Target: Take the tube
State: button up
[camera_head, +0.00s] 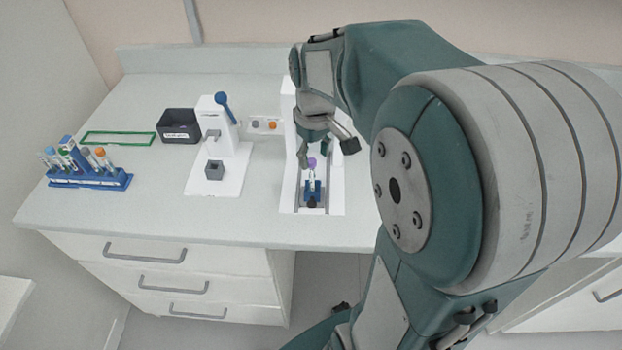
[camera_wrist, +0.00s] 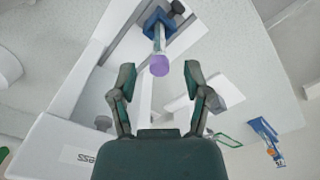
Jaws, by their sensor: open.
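The tube (camera_head: 311,172) stands in a blue holder (camera_head: 312,190) on the white track (camera_head: 334,196). It has a purple cap (camera_head: 311,162). In the wrist view the purple cap (camera_wrist: 159,66) points toward my gripper, with the clear tube body (camera_wrist: 159,38) running up into the blue holder (camera_wrist: 150,22). My gripper (camera_wrist: 160,78) is open, with one finger on each side of the cap and nothing held. In the head view my gripper (camera_head: 312,150) is just above and behind the tube. The lower end of the tube is hidden in the holder.
To the left stand a white device with a blue lever (camera_head: 226,108), a black bin (camera_head: 178,126), a green frame (camera_head: 118,138) and a blue rack (camera_head: 90,180) with several tubes. A small panel (camera_head: 263,125) with knobs is behind. The bench front left is clear.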

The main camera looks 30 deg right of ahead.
aim_at(312, 161)
jog(key=f, duration=0.3)
jog(key=w+f, duration=0.1)
jog(key=f, duration=0.1)
grip_shut()
jog(key=shift+r, duration=0.15)
jog(key=shift+r, duration=0.55)
jog(key=s+a+r, duration=0.4)
jog(key=s+r, duration=0.7)
jog(key=s, duration=0.2)
jog(key=shift+s+r, duration=0.35)
jog(key=shift+r, duration=0.05)
